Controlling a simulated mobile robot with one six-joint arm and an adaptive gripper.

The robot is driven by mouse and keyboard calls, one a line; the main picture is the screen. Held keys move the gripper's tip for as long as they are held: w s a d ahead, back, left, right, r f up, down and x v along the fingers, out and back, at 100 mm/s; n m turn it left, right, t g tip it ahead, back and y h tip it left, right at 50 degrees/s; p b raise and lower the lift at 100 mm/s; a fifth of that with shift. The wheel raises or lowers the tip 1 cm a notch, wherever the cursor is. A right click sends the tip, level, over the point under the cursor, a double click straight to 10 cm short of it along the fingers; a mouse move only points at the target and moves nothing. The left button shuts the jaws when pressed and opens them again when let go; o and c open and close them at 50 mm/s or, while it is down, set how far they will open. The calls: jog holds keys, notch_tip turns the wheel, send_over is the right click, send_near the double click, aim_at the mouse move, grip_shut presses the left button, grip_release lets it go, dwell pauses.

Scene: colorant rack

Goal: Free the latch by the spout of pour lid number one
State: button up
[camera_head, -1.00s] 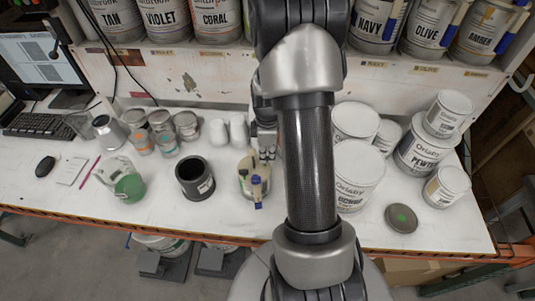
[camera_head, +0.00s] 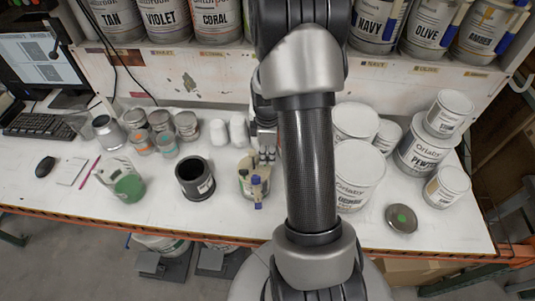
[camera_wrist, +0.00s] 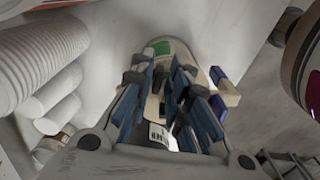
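A small cream-coloured vessel with blue and yellow levers (camera_head: 246,183) stands near the table's front, just left of my forearm. Its upright blue-tipped parts make its lid hard to read. In the wrist view, a cream lid (camera_wrist: 200,75) with a green patch lies beyond and below my fingers. A blue-and-yellow lever (camera_wrist: 228,92) sticks out at its right.
Two white bottles (camera_head: 238,130) stand close behind. White paint cans (camera_head: 358,178) crowd the right.

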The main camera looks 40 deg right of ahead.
aim_at(267, 157)
notch_tip(267, 157, up, 12)
jog(key=shift+f, duration=0.2)
dwell(0.6)
